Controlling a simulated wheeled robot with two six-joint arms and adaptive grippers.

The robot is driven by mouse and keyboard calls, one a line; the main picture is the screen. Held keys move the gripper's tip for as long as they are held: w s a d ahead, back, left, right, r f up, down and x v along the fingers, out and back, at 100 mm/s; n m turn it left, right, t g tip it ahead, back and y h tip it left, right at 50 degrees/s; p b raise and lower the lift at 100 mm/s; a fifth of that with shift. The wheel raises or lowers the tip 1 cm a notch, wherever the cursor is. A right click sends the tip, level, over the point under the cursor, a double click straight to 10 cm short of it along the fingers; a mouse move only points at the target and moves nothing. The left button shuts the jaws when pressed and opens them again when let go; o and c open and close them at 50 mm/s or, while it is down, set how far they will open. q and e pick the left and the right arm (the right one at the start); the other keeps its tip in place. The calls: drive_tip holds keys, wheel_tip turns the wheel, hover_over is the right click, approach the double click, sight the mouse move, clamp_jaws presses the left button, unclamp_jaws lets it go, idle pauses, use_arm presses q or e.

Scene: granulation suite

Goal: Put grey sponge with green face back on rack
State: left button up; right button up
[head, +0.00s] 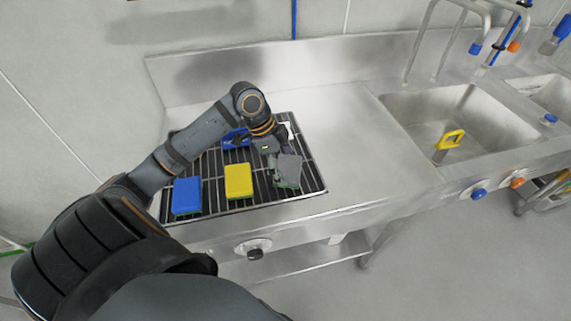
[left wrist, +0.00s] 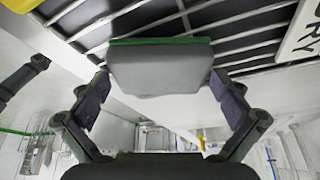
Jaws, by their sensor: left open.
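The grey sponge with a green face (head: 289,169) is at the right part of the black wire rack (head: 213,205), with its green side down toward the bars. In the left wrist view the sponge (left wrist: 160,70) sits between the fingers, its green face (left wrist: 160,42) against or very near the rack bars (left wrist: 250,42). My left gripper (head: 276,164) is open around the sponge. My right gripper is not in view.
A blue sponge (head: 187,196) and a yellow sponge (head: 238,181) lie along the rack's front. A blue item (head: 236,138) lies behind, partly hidden by my arm. The steel counter (head: 365,150) is clear to the right, before a sink (head: 480,110) holding a yellow-handled tool (head: 451,140).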

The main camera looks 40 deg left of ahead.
use_arm(q)
drive_tip(key=shift+r, duration=0.1)
drive_tip(key=b+v, duration=0.4)
drive_tip(key=v, duration=0.8)
drive_tip(key=shift+b, duration=0.4)
drive_tip(key=shift+r, duration=0.15)
